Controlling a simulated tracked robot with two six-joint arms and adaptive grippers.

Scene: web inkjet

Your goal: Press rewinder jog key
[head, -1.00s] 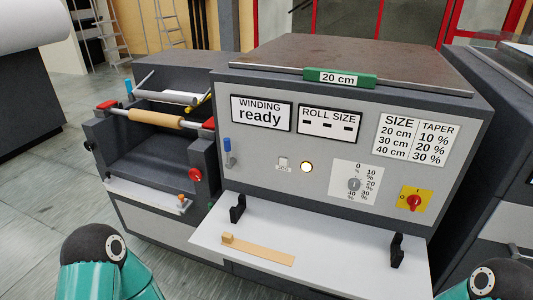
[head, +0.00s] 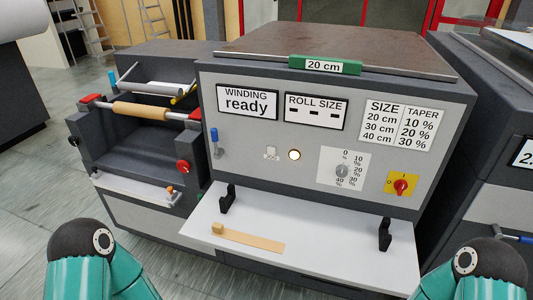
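The rewinder's grey front panel (head: 250,170) stands ahead of me. A small pale key (head: 271,153), with a tiny label under it too small to read, sits on the panel left of a round lit button or lamp (head: 294,155). A display (head: 248,103) above reads "WINDING ready". To the right are a grey taper dial (head: 342,171) and a red rotary switch on a yellow plate (head: 401,187). Only teal and black parts of my arms show at the bottom left and bottom right. Neither gripper is in view.
A white shelf (head: 330,255) juts out below the panel, bearing a wooden strip (head: 248,238) and two black brackets (head: 384,234). A winding unit with a brown roll (head: 140,111) stands at the left. Another grey machine (head: 480,130) stands close at the right.

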